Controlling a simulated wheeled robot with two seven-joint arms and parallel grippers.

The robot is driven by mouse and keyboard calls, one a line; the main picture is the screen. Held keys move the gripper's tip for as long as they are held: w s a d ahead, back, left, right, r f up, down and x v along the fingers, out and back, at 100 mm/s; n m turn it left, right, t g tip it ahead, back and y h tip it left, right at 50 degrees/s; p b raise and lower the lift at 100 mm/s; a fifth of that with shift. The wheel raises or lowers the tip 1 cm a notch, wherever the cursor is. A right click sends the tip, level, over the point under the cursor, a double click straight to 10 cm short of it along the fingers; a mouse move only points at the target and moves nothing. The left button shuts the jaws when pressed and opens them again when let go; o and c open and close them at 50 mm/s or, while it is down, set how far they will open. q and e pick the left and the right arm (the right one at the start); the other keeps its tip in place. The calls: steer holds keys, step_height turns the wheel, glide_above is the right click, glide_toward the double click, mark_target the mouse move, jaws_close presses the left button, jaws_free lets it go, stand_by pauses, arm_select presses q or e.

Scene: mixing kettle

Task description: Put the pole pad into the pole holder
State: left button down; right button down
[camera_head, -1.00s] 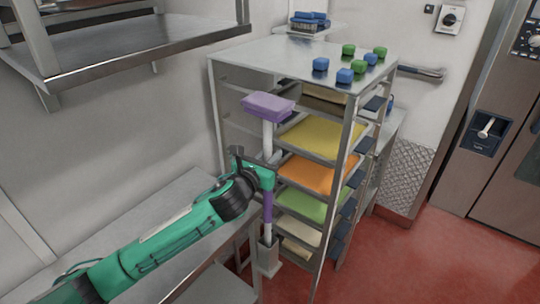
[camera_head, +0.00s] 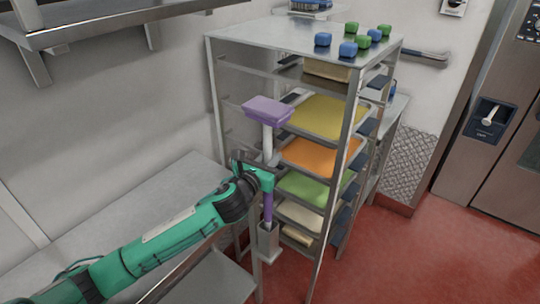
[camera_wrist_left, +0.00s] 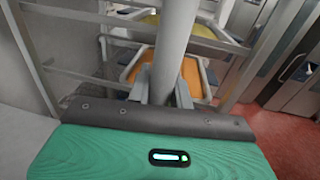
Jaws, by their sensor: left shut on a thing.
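The pole pad is a purple pad (camera_head: 268,110) on a white pole with a purple lower end, standing about upright in the head view. My left gripper (camera_head: 267,177) is shut around the pole below its middle. The pole holder (camera_head: 268,243) is a small grey metal box, open at the top, beside the tray rack. The pole's lower end meets the holder's mouth and appears to go into it; its tip is hidden. In the left wrist view the white pole (camera_wrist_left: 175,45) rises between my fingers (camera_wrist_left: 162,90). My right gripper is out of view.
The metal rack (camera_head: 285,42) holds trays with yellow, orange, green and pale contents, close behind the pole. Several blue and green blocks stand on its top. A metal table (camera_head: 150,200) lies at left. Red floor (camera_head: 400,260) is free at right.

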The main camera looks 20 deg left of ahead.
arm_select(q)
steer(key=shift+f, duration=0.2)
stand_by(0.5)
steer(key=c, duration=1.2)
jaws_free()
steer(key=shift+o, duration=0.5)
steer(key=o, duration=0.4)
steer(key=shift+s, duration=0.1)
steer(key=shift+p+v, duration=0.45)
steer(key=shift+v, duration=0.55)
steer(key=shift+p+v, duration=0.55)
steer(key=shift+v, duration=1.85)
